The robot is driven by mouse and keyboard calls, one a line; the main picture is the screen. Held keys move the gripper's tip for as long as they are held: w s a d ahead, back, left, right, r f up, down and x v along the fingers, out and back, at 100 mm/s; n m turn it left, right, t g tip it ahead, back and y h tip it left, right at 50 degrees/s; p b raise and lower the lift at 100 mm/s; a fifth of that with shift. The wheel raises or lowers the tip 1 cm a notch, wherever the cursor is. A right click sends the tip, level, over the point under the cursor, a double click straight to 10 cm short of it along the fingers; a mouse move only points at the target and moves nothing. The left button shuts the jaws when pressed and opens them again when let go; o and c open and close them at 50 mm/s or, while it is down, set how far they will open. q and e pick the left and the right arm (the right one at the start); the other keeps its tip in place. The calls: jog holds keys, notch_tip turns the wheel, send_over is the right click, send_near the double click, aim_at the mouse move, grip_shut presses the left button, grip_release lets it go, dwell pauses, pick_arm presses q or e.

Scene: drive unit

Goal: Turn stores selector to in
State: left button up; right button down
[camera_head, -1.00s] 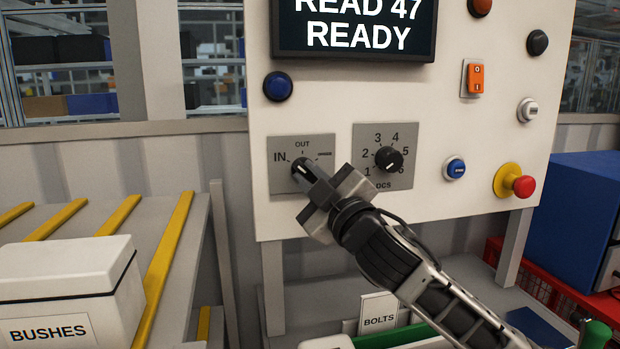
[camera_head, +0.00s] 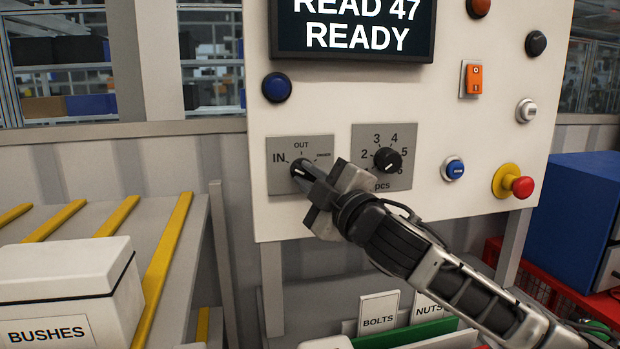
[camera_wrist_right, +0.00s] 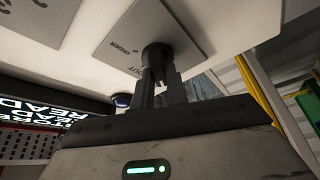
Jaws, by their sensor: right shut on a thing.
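The stores selector is a black knob (camera_head: 298,166) on a grey plate (camera_head: 318,185) marked IN, OUT and a small third label at the right. The plate is on the white control panel. My right gripper (camera_head: 305,173) is shut on the knob, coming from the lower right. My left gripper is not in view.
A numbered pcs dial (camera_head: 387,160) is just right of the selector. A blue button (camera_head: 277,87) is above it, and a red emergency button (camera_head: 521,186) is at the right. A BUSHES box (camera_head: 65,290) and BOLTS bin card (camera_head: 378,314) are below.

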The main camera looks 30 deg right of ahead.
jog(key=c, duration=1.4)
grip_release()
jog(key=shift+s, duration=0.1)
